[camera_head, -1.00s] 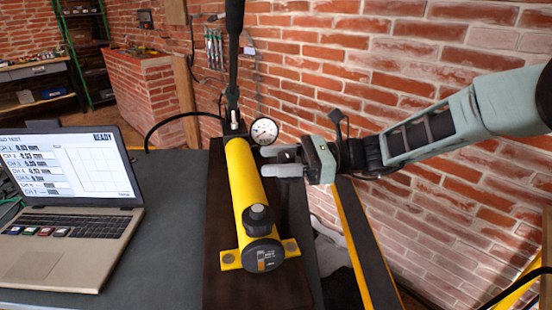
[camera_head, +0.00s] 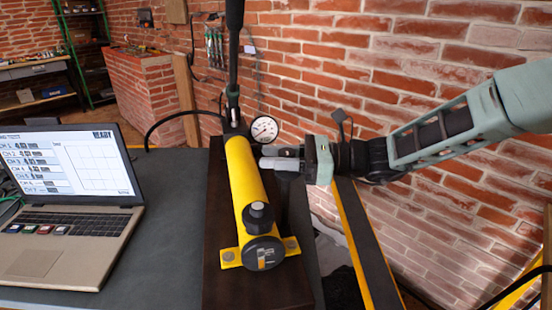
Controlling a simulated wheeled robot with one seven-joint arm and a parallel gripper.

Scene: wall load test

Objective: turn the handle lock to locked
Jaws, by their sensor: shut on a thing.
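A yellow hand pump (camera_head: 246,180) lies on a dark wooden board (camera_head: 222,285), with a black upright handle (camera_head: 233,60) at its far end. A round dial gauge (camera_head: 264,129) sits by the handle's foot. My gripper (camera_head: 268,162) reaches in from the right, its pale fingers beside the pump's far right side, just below the gauge. It is shut on a small part there, apparently the handle lock, which the fingers hide. I cannot read the lock's position. A black knob (camera_head: 258,214) stands on the pump's near end.
An open laptop (camera_head: 70,200) stands on the grey table (camera_head: 160,230) at left. A black hose (camera_head: 165,122) curves behind the pump. A brick wall (camera_head: 440,210) runs along the right side. The table between laptop and board is clear.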

